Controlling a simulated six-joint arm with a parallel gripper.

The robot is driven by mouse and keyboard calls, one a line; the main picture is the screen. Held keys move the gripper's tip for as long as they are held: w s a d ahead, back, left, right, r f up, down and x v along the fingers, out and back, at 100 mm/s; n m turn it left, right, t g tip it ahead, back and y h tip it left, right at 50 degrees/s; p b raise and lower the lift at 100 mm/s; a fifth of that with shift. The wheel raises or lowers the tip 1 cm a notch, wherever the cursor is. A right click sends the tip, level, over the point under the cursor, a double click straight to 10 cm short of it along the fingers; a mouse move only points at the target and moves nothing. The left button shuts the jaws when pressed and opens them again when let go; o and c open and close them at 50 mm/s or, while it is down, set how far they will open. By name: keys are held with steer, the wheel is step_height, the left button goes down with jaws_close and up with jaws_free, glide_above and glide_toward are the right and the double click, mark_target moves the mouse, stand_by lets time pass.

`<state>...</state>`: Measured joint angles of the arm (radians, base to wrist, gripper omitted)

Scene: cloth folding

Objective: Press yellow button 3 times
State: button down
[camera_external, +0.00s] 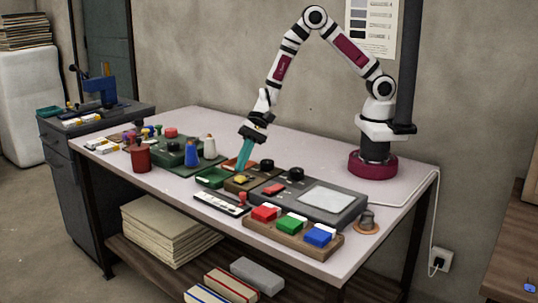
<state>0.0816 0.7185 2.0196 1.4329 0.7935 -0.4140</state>
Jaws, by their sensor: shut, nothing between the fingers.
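A small olive-yellow box (248,181) sits near the middle of the table, with what looks like a yellow button (240,179) on its top. My gripper (240,167) points down over this box, with its long teal fingers shut and nothing between them. The fingertips are just above or behind the button. I cannot tell from this view whether they touch it.
A green tray (212,178) is left of the box, and black knobs (267,164) are to its right. A grey panel device (327,199) and a wooden holder (290,236) with red, green and blue blocks stand further right. The back of the table is clear.

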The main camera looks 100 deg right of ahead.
steer(key=shift+r, duration=2.5)
stand_by(0.6)
step_height(320, 180, up, 4)
steer(key=shift+f, duration=0.1)
steer(key=shift+f, duration=4.45)
steer(key=shift+f, duration=0.4)
